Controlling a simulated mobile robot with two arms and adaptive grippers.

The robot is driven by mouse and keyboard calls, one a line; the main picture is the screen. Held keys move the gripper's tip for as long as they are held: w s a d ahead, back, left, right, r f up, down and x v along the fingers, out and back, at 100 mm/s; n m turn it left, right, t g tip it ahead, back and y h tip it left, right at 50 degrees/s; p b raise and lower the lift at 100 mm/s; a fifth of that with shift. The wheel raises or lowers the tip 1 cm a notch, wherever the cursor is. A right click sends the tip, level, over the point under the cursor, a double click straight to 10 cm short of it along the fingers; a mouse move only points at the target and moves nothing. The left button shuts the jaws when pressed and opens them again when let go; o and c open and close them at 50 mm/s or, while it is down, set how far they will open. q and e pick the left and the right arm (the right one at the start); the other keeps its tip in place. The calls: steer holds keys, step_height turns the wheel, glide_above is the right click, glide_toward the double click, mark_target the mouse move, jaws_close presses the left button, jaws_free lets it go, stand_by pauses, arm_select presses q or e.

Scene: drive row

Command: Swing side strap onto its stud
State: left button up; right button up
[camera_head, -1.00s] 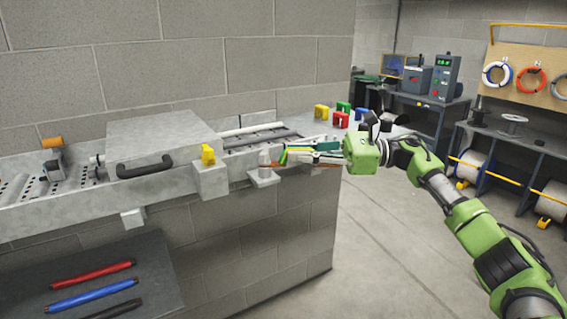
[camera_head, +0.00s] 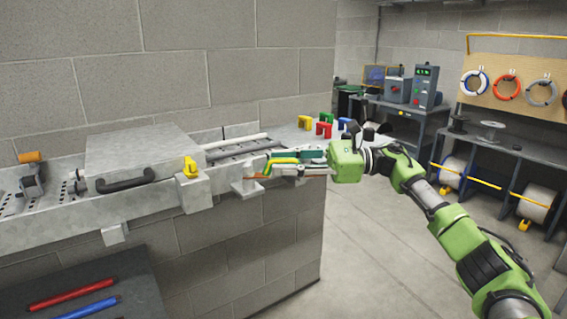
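My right gripper (camera_head: 275,167) reaches in from the right at the bench's right part. Its yellow, teal and pale finger parts overlap at this angle, so whether they are open or shut does not show. A thin orange-brown strip (camera_head: 314,177) shows just under the gripper; it may be the side strap, but whether the fingers hold it cannot be told. A short pale upright post (camera_head: 249,167), possibly the stud, stands on a small bracket (camera_head: 246,188) just left of the fingertips. Contact between them cannot be judged. My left gripper is out of view.
A grey cover with a black handle (camera_head: 125,181) and a yellow catch (camera_head: 190,168) lie to the left on the bench. Coloured blocks (camera_head: 324,130) stand behind the gripper. Red and blue rods (camera_head: 72,294) lie on a lower shelf. Open floor (camera_head: 360,270) is at right.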

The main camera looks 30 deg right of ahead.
steer(key=v, duration=1.1)
steer(key=shift+s+d, duration=0.15)
steer(key=shift+d, duration=0.2)
